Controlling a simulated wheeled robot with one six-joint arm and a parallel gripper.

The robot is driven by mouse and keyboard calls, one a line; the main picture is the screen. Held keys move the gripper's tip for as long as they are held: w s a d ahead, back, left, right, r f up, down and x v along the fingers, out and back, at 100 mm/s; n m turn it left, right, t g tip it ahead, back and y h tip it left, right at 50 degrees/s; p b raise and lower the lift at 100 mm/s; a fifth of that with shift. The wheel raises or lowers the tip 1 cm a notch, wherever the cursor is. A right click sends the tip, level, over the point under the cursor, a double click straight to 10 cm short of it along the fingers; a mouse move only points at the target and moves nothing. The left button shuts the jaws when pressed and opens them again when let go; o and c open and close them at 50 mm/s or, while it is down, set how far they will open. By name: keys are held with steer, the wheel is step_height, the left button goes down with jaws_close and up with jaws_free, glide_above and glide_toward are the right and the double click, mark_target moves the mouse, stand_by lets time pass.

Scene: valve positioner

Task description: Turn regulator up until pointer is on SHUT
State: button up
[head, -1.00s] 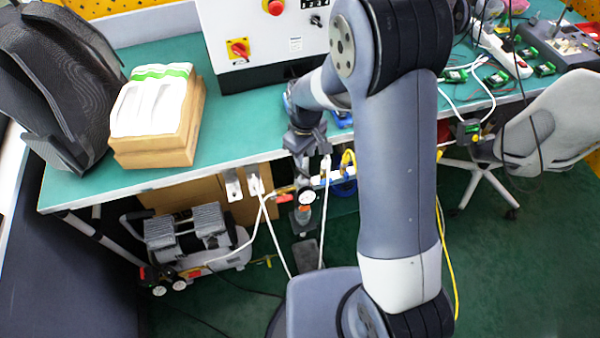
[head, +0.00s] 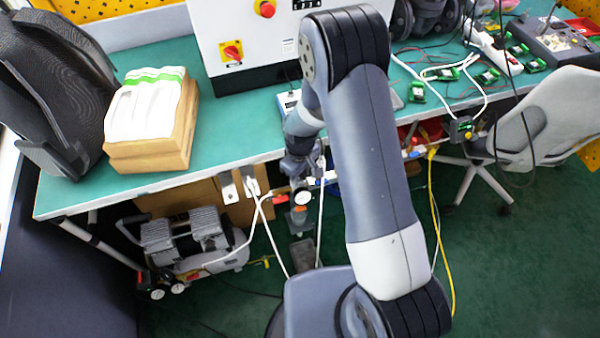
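A small white round gauge (head: 302,197) sits on the air line under the front edge of the bench, in the head view. An orange part (head: 298,215) is just below it; I take these to be the regulator, though its knob is not clearly visible. My gripper (head: 299,178) points down in front of the bench edge, just above the gauge. Its fingers are small and dark, so I cannot tell if they are open or touching the regulator. No pointer or SHUT mark is readable.
The green bench (head: 235,125) carries a white control box (head: 240,30), a box of white packs (head: 150,120) and a backpack (head: 50,90). A compressor (head: 190,240) stands below. White hoses hang near the regulator. A chair (head: 540,120) is at right.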

jaws_close()
steer(key=shift+m+b, duration=0.4)
steer(key=shift+f+m+b, duration=0.1)
steer(key=shift+m+b, duration=0.4)
steer(key=shift+m, duration=0.1)
steer(key=m+b, duration=0.2)
steer(key=m, duration=0.1)
steer(key=shift+a, duration=0.15)
steer(key=shift+s+a+m+b, duration=0.15)
steer(key=shift+m+b, duration=1)
steer(key=shift+m, duration=1.55)
jaws_free()
